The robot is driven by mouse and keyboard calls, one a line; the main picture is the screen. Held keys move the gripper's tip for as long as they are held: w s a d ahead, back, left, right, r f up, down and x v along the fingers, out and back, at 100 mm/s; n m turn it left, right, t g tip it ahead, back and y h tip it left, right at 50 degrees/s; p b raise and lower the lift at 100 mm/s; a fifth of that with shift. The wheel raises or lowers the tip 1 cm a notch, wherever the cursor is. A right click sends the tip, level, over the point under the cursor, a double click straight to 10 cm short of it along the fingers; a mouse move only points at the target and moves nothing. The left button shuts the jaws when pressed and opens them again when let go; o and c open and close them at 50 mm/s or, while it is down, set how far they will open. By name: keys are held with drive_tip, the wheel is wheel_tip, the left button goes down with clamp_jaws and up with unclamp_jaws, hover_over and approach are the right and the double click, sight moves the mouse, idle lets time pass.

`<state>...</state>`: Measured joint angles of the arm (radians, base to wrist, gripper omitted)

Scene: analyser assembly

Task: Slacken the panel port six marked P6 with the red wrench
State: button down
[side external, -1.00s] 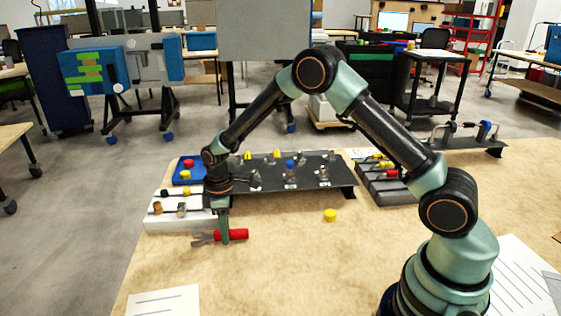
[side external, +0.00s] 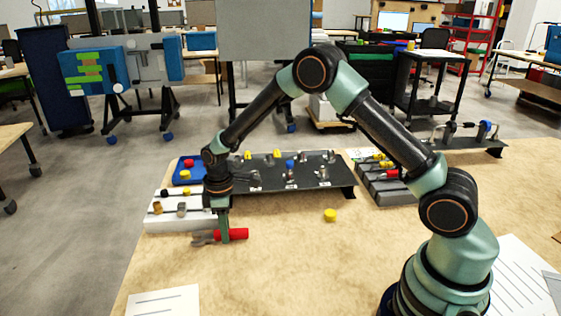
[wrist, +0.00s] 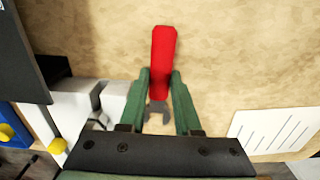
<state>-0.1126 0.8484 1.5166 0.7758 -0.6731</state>
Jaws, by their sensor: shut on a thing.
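The red wrench (side external: 238,234) lies at the front left of the table, its red handle pointing right and its grey jaw left. My gripper (side external: 224,239) reaches straight down and is shut on the wrench near table height. In the wrist view the red handle (wrist: 164,48) sits between the two green fingers of my gripper (wrist: 159,74), with the grey jaw toward the palm. The dark panel (side external: 268,206) stands behind it on the table with several fittings along its top. Its labels are too small to read, so I cannot tell which port is P6.
A white block with fittings (side external: 155,222) is just left of my gripper, and a blue tray (side external: 181,179) lies behind it. A yellow cap (side external: 330,215) lies on the open table to the right. A grey rack (side external: 378,190) stands right of the panel. The front middle is clear.

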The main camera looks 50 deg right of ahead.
drive_tip(key=shift+s+d+r, duration=0.15)
drive_tip(key=shift+d+r, duration=0.05)
drive_tip(key=shift+r, duration=0.8)
drive_tip(key=shift+s+d+r, duration=0.15)
drive_tip(key=shift+s+r, duration=0.05)
drive_tip(key=shift+r, duration=0.8)
drive_tip(key=shift+s+d+r, duration=0.15)
drive_tip(key=shift+d+r, duration=0.05)
drive_tip(key=shift+r, duration=0.8)
wheel_tip(320, 180, up, 10)
drive_tip(key=r, duration=0.1)
drive_tip(key=w+d+f+m, duration=0.1)
drive_tip(key=d+m, duration=0.4)
drive_tip(key=m, duration=1)
drive_tip(key=w+d+m, duration=0.1)
drive_tip(key=d+m, duration=0.4)
drive_tip(key=m, duration=1)
wheel_tip(320, 180, down, 5)
drive_tip(key=shift+w+f, duration=0.1)
